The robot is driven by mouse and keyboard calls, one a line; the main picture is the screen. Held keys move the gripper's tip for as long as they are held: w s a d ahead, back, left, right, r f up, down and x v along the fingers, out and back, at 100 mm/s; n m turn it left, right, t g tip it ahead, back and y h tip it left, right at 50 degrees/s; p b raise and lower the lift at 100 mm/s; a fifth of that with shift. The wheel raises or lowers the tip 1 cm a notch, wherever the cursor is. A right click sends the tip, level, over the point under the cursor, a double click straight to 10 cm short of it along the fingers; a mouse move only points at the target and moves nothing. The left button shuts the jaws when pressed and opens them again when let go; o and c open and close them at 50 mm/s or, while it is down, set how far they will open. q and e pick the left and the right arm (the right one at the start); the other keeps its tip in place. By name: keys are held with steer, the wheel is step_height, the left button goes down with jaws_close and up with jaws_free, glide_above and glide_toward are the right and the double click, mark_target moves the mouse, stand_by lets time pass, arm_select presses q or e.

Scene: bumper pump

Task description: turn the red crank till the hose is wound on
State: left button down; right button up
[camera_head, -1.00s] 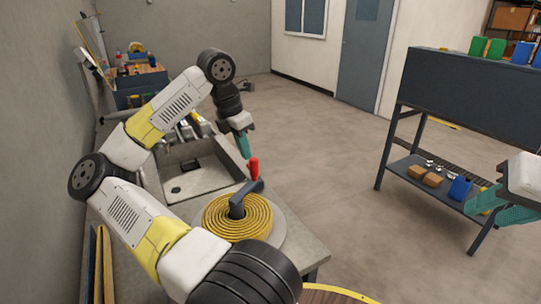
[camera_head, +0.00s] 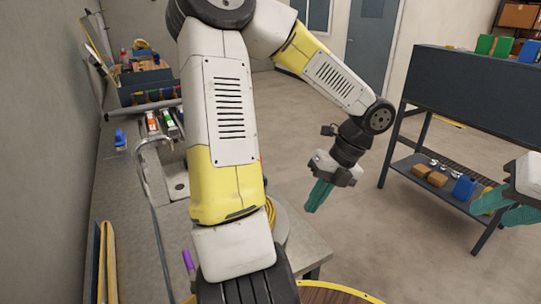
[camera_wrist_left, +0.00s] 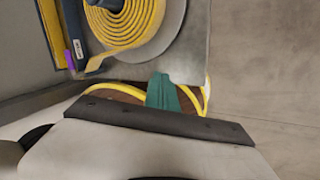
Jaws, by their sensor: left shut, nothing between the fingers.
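The yellow hose (camera_wrist_left: 148,28) lies in a flat spiral on a round grey disc (camera_wrist_left: 172,35) in the left wrist view. A flat end of it trails off to the lower left. In the head view my left arm covers most of the coil, and only a sliver of hose (camera_head: 270,212) shows. The crank's dark blue arm (camera_wrist_left: 106,4) is cut off at the top of the left wrist view. Its red handle cannot be made out now. My left gripper (camera_head: 317,196) is shut and empty, right of the coil and apart from it. My right gripper (camera_head: 503,207) is open at the right edge.
The grey counter (camera_head: 300,238) carries the disc, with a sink (camera_head: 178,186) behind it. A purple item (camera_head: 188,260) stands at the left. A brown round surface with a yellow rim (camera_head: 335,292) is in front. A dark shelf unit (camera_head: 465,95) stands right; floor between is free.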

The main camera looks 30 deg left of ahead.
arm_select(q)
steer(key=s+d+r+n+t+h, duration=0.1)
steer(key=s+r+n+t+h, duration=0.2)
steer(key=r+n+t, duration=0.75)
steer(key=s+d+r+n+g+h, duration=0.1)
steer(key=s+d+r+n+h, duration=0.3)
steer(key=n, duration=1.3)
steer(key=w+a+f+m+g+y, duration=0.1)
steer(key=w+a+m+g, duration=0.2)
steer(key=w+a+m, duration=0.35)
steer(key=w+a+f+m+g+y, duration=0.2)
steer(key=w+a+m+g, duration=0.2)
steer(key=w+a, duration=0.5)
steer(key=s+a+f+m+t+h, duration=0.1)
steer(key=s+a+m+h, duration=0.15)
steer(key=a, duration=0.75)
steer(key=s+a+m+h, duration=0.2)
steer(key=a+m, duration=0.1)
steer(key=a, duration=0.7)
steer(key=w+d+f, duration=0.1)
steer(key=d+f, duration=0.6)
steer(key=f, duration=0.2)
steer(key=shift+d, duration=0.25)
